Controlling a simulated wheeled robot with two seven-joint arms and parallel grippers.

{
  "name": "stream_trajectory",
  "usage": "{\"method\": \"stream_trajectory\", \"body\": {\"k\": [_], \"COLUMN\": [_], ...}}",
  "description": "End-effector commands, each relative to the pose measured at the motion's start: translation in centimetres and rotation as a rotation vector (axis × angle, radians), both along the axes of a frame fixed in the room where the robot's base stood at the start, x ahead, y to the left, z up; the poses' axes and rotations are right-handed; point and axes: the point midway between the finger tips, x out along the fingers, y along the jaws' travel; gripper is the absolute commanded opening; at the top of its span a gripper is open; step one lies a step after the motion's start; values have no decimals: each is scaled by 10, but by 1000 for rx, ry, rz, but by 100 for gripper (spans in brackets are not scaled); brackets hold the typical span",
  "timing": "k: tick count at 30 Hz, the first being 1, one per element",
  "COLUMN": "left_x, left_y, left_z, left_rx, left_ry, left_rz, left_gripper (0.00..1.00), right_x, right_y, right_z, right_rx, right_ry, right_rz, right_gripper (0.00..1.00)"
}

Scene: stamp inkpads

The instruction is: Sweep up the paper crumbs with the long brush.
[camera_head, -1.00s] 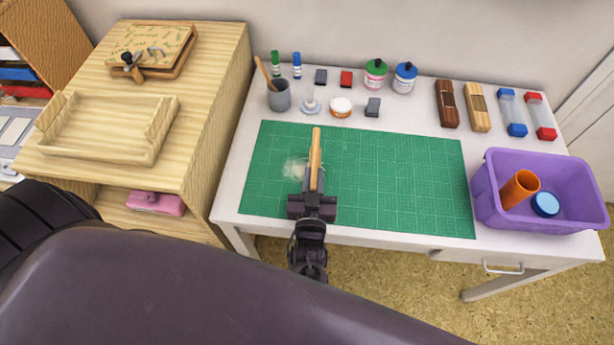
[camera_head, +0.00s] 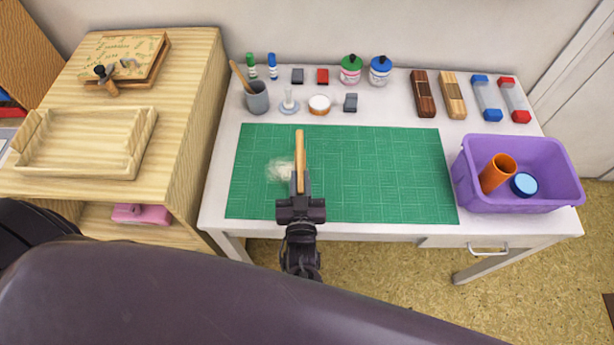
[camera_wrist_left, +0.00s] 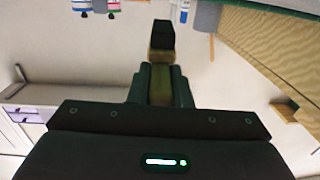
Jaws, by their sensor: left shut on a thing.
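The long brush (camera_head: 300,158) has a pale wooden body and points away from me over the green cutting mat (camera_head: 385,180). My left gripper (camera_head: 301,188) is shut on its near end. In the left wrist view the fingers (camera_wrist_left: 162,88) clasp the brush, and a dark block (camera_wrist_left: 162,36) shows at its far end. The paper crumbs (camera_head: 279,171) are a faint whitish patch on the mat, just left of the brush. I cannot tell whether the brush touches the mat. My right gripper is not in view.
A purple bin (camera_head: 520,200) with an orange cup stands at the table's right. A grey pencil cup (camera_head: 257,98), a stamp, jars and small blocks line the back. A wooden cabinet with an empty tray (camera_head: 75,170) stands left. The mat's right half is clear.

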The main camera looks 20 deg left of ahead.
Motion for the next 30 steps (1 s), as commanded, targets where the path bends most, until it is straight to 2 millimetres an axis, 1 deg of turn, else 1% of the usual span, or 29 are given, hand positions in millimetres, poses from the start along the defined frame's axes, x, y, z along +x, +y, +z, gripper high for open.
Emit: {"method": "stream_trajectory", "body": {"k": [1,3,11,21,30], "left_x": [-1,-3,-6,-13,-17], "left_y": [5,12,21,49,60], "left_z": [2,2,2,4,4], "left_rx": [2,3,3,6,6], "left_ry": [0,0,-1,-1,-1], "left_rz": [0,1,0,1,1], "left_gripper": [0,0,0,0,0], "right_x": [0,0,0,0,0], "right_y": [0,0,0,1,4], "right_z": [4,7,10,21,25], "right_rx": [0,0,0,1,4], "right_ry": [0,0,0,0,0], "right_rz": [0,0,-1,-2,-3], "right_gripper": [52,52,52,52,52]}}
